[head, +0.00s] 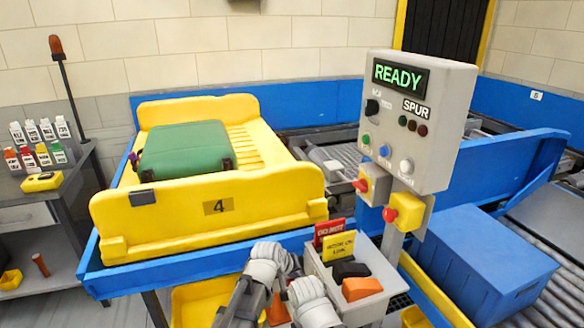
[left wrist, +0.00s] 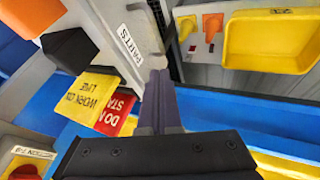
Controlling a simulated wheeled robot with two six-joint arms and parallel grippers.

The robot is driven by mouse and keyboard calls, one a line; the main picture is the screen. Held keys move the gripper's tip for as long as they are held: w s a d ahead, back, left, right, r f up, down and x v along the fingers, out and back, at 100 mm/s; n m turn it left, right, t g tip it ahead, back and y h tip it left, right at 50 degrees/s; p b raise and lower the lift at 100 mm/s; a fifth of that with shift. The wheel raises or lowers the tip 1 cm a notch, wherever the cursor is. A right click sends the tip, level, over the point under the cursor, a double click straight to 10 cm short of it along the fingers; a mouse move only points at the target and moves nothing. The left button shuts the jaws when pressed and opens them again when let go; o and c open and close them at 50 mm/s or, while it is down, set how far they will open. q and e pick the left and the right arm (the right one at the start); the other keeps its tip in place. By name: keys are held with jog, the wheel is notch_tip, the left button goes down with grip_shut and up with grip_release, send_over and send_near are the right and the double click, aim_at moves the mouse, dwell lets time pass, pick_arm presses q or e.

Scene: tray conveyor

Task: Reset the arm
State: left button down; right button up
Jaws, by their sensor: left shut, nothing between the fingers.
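My left gripper (left wrist: 159,88) is shut and empty in the left wrist view, its narrow fingers together beside the wall of the grey parts bin (left wrist: 99,18). I cannot tell from this view whether the fingers touch the bin. In the head view, white and grey links of my arm show at the bottom centre, left of the grey bin (head: 332,277); the fingertips are not clear there. My right gripper is not clearly in view.
The bin holds a red card (head: 328,232), a yellow card (head: 339,247), a black piece (head: 350,270) and an orange piece (head: 362,289). The control box (head: 436,150) reads READY. A green case (head: 186,148) lies in the yellow tray (head: 140,222). A blue crate (head: 490,262) stands right.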

pick_arm(q)
jog(key=s+a+f+m+g+y, duration=0.1)
jog(key=s+a+f+g+y, duration=0.15)
jog(key=s+a, duration=0.6)
jog(key=s+a+f+m+g+y, duration=0.1)
jog(key=s+a+g, duration=0.2)
jog(key=s+a, duration=0.6)
jog(key=s+d+r+m+y+p, duration=0.1)
jog(key=s+d+r+m+p, duration=0.3)
jog(key=d+r+p, duration=0.5)
notch_tip(320, 180, up, 3)
jog(key=p, duration=0.3)
jog(key=shift+s+d+f+g, duration=0.15)
jog(key=shift+s+d+g, duration=0.15)
jog(key=shift+g, duration=0.05)
jog(key=c, duration=1.6)
grip_release()
jog(key=shift+y, duration=0.25)
